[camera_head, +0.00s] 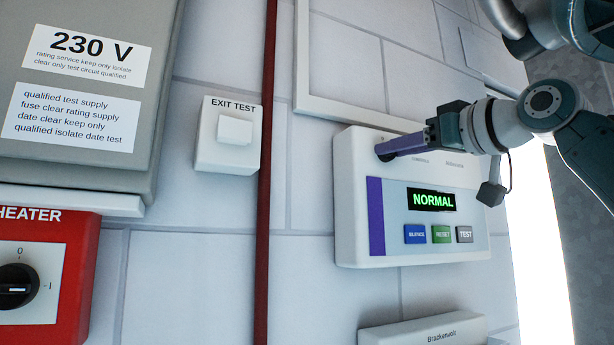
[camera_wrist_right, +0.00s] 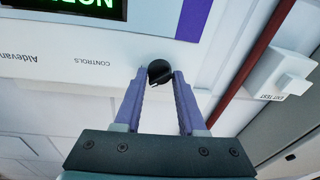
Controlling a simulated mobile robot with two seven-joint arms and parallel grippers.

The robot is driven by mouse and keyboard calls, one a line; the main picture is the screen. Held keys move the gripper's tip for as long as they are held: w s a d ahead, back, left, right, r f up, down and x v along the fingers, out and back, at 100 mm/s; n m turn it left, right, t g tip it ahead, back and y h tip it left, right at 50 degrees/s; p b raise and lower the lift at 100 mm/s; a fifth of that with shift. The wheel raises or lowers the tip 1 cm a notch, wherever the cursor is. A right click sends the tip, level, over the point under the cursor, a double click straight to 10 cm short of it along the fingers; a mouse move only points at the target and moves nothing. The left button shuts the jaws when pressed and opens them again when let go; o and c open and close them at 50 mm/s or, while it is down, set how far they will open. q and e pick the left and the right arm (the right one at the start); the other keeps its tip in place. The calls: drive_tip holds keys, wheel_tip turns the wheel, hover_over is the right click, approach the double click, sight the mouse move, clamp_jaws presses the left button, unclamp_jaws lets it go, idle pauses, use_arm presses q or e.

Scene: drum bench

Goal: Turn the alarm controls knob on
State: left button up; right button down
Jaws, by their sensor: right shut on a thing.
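The alarm panel (camera_head: 352,190) is a white wall box with a green NORMAL display (camera_head: 432,200) and a purple stripe. Its small black controls knob (camera_head: 384,152) is at the upper left of the panel; in the right wrist view the knob (camera_wrist_right: 159,71) sits beside the CONTROLS lettering. My right gripper (camera_wrist_right: 162,80) has its purple fingers on either side of the knob and is shut on it. In the head view my right gripper (camera_head: 382,152) reaches in from the right and partly covers the knob. My left gripper is not in view.
Blue, green and grey buttons (camera_head: 441,234) line the panel's lower part. An EXIT TEST switch (camera_head: 229,140) and a dark red pipe (camera_head: 266,180) are to its left. A red HEATER box (camera_head: 75,270) and a grey 230 V cabinet (camera_head: 80,175) stand farther left.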

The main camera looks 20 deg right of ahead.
drive_tip(key=shift+m+t+h+b, duration=0.15)
drive_tip(key=shift+m+h+b, duration=0.2)
drive_tip(key=shift+m, duration=1.8)
drive_tip(key=shift+m+t+h+b, duration=0.2)
drive_tip(key=shift+m+h, duration=0.25)
drive_tip(key=shift+m, duration=1.7)
drive_tip(key=shift+d+f, duration=0.1)
drive_tip(key=c, duration=0.5)
unclamp_jaws()
